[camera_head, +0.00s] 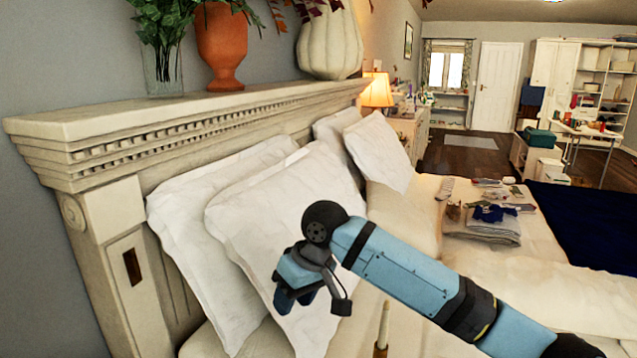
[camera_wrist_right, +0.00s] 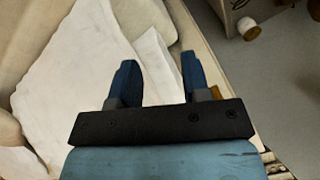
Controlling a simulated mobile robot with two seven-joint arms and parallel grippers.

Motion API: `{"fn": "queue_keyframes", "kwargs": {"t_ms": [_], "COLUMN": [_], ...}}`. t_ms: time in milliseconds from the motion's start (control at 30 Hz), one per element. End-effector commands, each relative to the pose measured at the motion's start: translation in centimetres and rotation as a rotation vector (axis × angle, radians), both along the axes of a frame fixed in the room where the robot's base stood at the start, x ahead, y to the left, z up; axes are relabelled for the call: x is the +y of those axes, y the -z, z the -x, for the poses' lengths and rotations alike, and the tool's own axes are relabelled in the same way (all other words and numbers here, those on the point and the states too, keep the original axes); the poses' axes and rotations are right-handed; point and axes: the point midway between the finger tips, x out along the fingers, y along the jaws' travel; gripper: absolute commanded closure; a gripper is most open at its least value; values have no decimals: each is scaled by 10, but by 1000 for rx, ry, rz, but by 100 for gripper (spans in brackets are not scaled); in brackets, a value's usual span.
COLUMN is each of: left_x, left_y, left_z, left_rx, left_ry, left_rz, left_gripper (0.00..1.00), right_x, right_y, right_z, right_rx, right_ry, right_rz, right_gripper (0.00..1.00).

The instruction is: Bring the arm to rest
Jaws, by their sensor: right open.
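My right arm (camera_head: 405,277) reaches in from the lower right of the head view, over the bed. My right gripper (camera_head: 293,302) hangs at its end, in front of the white pillows (camera_head: 290,225). In the right wrist view the two blue fingers of my right gripper (camera_wrist_right: 157,80) stand apart, with nothing between them but the view of a white pillow (camera_wrist_right: 95,65) beyond. I cannot tell whether the gripper touches the pillow. My left gripper is in neither view.
The cream headboard (camera_head: 140,215) rises at the left, with a terracotta vase (camera_head: 221,45) and a white pumpkin (camera_head: 330,47) on its ledge. Folded laundry (camera_head: 484,226) lies farther along the bed, near a dark blue blanket (camera_head: 585,222). A lit lamp (camera_head: 377,92) stands beyond the pillows.

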Motion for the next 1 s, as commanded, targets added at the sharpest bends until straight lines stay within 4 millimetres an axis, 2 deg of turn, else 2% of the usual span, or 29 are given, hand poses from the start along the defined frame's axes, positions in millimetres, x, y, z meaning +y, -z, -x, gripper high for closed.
{"fn": "queue_keyframes", "kwargs": {"t_ms": [33, 100, 267, 467, 667, 900, 1000], "left_x": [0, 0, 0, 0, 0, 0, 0], "left_y": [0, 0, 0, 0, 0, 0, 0], "left_z": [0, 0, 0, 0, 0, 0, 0], "left_rx": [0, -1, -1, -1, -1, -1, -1], "left_ry": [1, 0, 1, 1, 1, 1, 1], "left_rz": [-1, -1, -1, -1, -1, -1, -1], "left_gripper": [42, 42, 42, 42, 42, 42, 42], "right_x": [5, 10, 14, -2, -40, -110, -139], "right_y": [24, 48, 98, 152, 203, 257, 271], "right_z": [9, 17, 37, 63, 96, 154, 180], "right_rx": [4, -15, -69, -164, -288, -464, -535], "right_ry": [3, 13, 70, 190, 338, 503, 546], "right_rz": [-55, -134, -301, -455, -527, -488, -441], "right_gripper": [57, 57, 57, 57, 57, 57, 57]}}
